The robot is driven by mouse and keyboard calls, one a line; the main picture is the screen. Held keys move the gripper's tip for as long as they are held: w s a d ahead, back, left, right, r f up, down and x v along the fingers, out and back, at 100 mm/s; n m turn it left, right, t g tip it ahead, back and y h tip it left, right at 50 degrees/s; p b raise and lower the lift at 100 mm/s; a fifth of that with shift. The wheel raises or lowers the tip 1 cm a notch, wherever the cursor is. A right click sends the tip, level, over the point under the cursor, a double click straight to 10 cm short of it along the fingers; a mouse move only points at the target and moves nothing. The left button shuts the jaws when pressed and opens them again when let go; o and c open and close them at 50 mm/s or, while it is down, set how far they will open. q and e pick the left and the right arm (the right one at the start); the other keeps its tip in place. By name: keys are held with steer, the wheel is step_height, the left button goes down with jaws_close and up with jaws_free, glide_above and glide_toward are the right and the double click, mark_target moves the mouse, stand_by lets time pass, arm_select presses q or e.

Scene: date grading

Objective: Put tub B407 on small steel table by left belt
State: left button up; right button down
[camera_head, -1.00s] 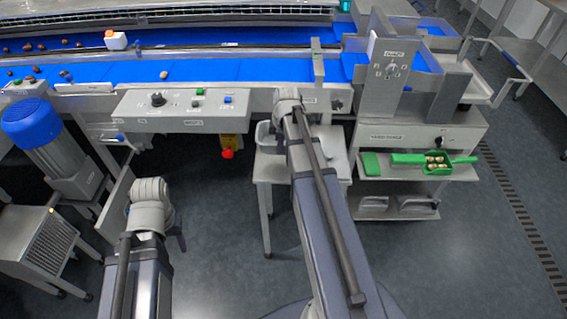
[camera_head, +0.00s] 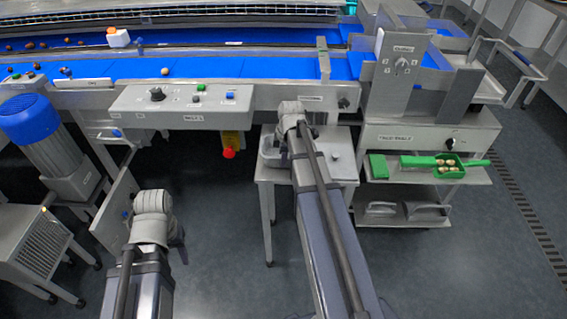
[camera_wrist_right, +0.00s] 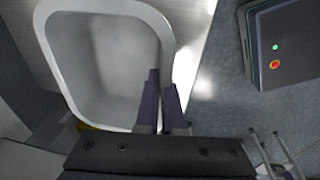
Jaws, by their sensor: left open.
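A pale grey tub (camera_head: 268,158) stands on a small steel table (camera_head: 343,172) in front of the belt line. My right arm covers part of it. In the right wrist view the tub (camera_wrist_right: 70,62) is seen from above and looks empty. My right gripper (camera_wrist_right: 162,80) has one finger inside and one outside the tub's wall, close together on the rim. No label on the tub is readable. My left gripper (camera_head: 181,248) hangs over the floor at the lower left, mostly hidden by its wrist, clear of everything.
A low steel stand (camera_head: 30,222) with a slatted side is at the lower left, beside a blue-capped motor (camera_head: 28,118). A control panel (camera_head: 180,103) sticks out from the belt (camera_head: 220,69). A steel shelf cart (camera_head: 475,178) holding a green scoop (camera_head: 452,161) stands right. Floor between is clear.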

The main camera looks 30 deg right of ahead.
steer(key=c, duration=1.5)
jaws_free()
steer(key=shift+f, duration=0.1)
steer(key=o, duration=0.5)
steer(key=shift+c, duration=0.2)
step_height(320, 180, up, 12)
steer(key=s+p, duration=0.2)
steer(key=p, duration=0.9)
steer(key=shift+p, duration=0.4)
steer(key=shift+d, duration=0.1)
steer(key=s+a+m+g, duration=0.1)
steer(key=s+a+m, duration=0.3)
steer(key=a, duration=1.1)
steer(key=s+a+m+g+h, duration=0.1)
steer(key=s+a+m, duration=0.3)
steer(key=s+a, duration=0.7)
steer(key=a, duration=0.4)
